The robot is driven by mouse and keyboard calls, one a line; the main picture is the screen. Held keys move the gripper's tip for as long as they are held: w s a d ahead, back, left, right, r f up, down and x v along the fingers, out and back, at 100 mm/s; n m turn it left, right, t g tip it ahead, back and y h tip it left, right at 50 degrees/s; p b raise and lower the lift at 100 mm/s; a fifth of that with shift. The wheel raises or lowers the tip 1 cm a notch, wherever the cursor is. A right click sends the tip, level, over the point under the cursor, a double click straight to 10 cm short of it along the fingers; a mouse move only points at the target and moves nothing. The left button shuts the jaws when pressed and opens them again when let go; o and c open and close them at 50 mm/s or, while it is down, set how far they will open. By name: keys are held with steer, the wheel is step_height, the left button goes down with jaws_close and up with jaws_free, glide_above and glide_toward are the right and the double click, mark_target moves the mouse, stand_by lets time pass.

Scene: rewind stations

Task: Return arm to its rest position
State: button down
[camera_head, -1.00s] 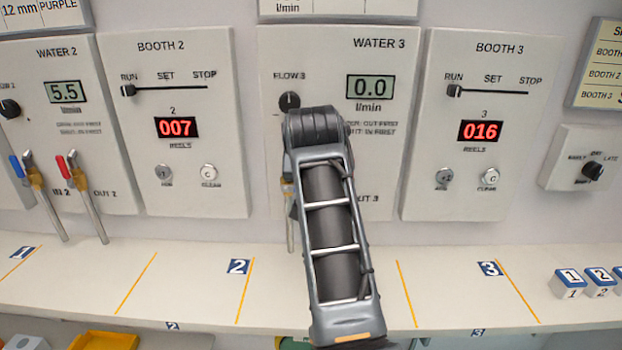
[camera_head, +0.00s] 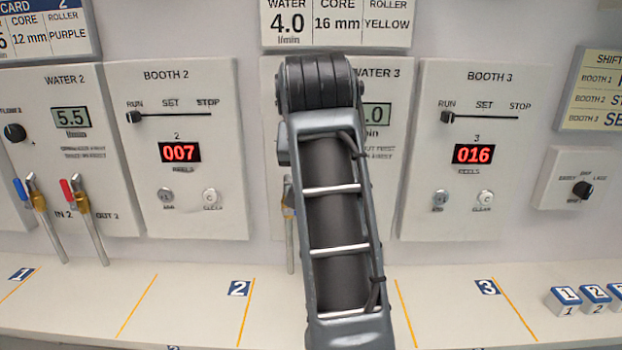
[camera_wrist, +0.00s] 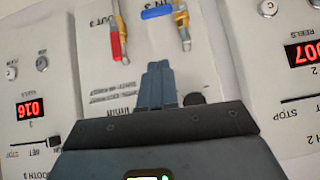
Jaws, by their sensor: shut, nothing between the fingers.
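My gripper (camera_wrist: 158,68) shows in the wrist view with its fingers together and nothing between them. It is in front of the Water 3 panel (camera_wrist: 92,65), between the red-handled OUT 3 valve (camera_wrist: 116,42) and the black flow knob (camera_wrist: 194,98). A blue-handled IN 3 valve (camera_wrist: 182,22) is at the top. The wrist picture is upside down. In the head view my arm rises up the middle and covers much of the Water 3 panel (camera_head: 392,175); the gripper is hidden there. I cannot tell whether the fingers touch the panel.
The Booth 2 panel (camera_head: 180,90) reads 007 and the Booth 3 panel (camera_head: 465,100) reads 016. Water 2 valves (camera_head: 80,205) stick out at left. A shelf (camera_head: 190,290) runs below, mostly bare, with small numbered blocks (camera_head: 565,300) at the right.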

steer(key=shift+s+r, duration=0.2)
steer(key=s+d+f+n+t, duration=0.1)
steer(key=s+d+f, duration=0.1)
steer(key=d+f, duration=0.5)
steer(key=s+d+f+t, duration=0.1)
steer(key=s+d+f, duration=0.2)
steer(key=f, duration=0.8)
steer(key=s+d+f+n+t, duration=0.1)
steer(key=s+d+f, duration=0.35)
steer(key=s, duration=0.25)
steer(key=s+d+f, duration=0.4)
steer(key=s+f, duration=0.2)
steer(key=s, duration=0.1)
steer(key=s+d+t, duration=0.1)
steer(key=s+d, duration=0.2)
steer(key=s, duration=1.5)
steer(key=s+r+m+t, duration=0.1)
steer(key=s+r, duration=0.3)
steer(key=s, duration=0.4)
steer(key=s+r, duration=0.5)
steer(key=s, duration=0.2)
steer(key=shift+s+d+m+t, duration=0.35)
steer(key=shift+d+m+t, duration=0.05)
